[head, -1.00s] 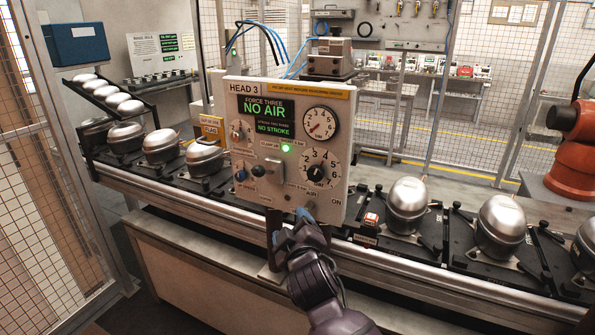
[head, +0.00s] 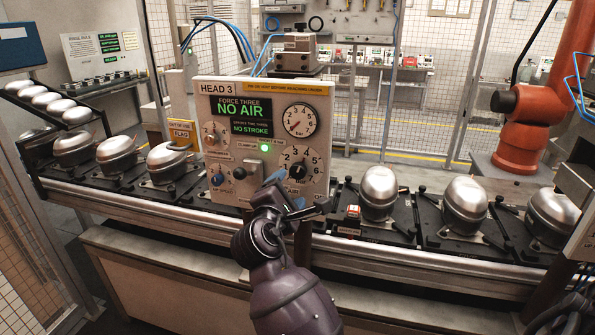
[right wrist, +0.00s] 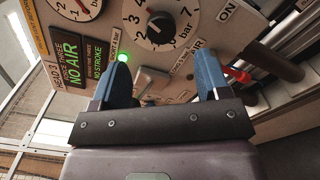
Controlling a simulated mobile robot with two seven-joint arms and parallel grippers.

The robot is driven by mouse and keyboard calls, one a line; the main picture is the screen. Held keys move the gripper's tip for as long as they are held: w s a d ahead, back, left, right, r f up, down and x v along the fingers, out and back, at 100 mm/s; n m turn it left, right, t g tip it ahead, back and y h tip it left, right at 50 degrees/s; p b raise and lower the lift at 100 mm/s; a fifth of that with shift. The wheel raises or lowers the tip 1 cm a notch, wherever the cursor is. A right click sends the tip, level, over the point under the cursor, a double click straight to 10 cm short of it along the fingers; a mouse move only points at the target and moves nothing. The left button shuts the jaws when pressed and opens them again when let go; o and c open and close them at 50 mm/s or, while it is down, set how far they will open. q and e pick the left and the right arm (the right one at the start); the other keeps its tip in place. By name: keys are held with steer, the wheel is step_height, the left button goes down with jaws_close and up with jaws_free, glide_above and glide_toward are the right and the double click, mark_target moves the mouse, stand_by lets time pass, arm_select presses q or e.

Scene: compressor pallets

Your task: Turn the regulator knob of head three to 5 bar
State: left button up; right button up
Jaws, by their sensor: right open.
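The head three panel (head: 203,120) faces me and reads "FORCE THREE NO AIR". Its regulator knob (head: 297,171) is black on a white dial with a bar scale. The knob also shows at the top of the right wrist view (right wrist: 160,27); I cannot tell its exact setting. The round pressure gauge (head: 301,119) above it has its red needle near the low end. My right gripper (head: 286,190) is open and empty, its blue fingers just below and in front of the dial. In the right wrist view its fingertips (right wrist: 162,62) point towards the knob, apart from it. My left gripper is not in view.
A green lamp (head: 265,147) is lit on the panel. A lever (head: 250,172) and smaller knobs sit left of the dial. Silver compressors (head: 379,192) stand on the conveyor (head: 440,251) on both sides. An orange robot arm (head: 518,115) stands behind at the right.

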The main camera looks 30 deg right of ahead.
mark_target(298, 173)
arm_select(q)
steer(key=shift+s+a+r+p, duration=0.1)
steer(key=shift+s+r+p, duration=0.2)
steer(key=shift+p, duration=0.35)
arm_select(e)
steer(key=x, duration=0.9)
steer(key=shift+c, duration=0.3)
steer(key=c, duration=0.9)
steer(key=shift+o, duration=0.2)
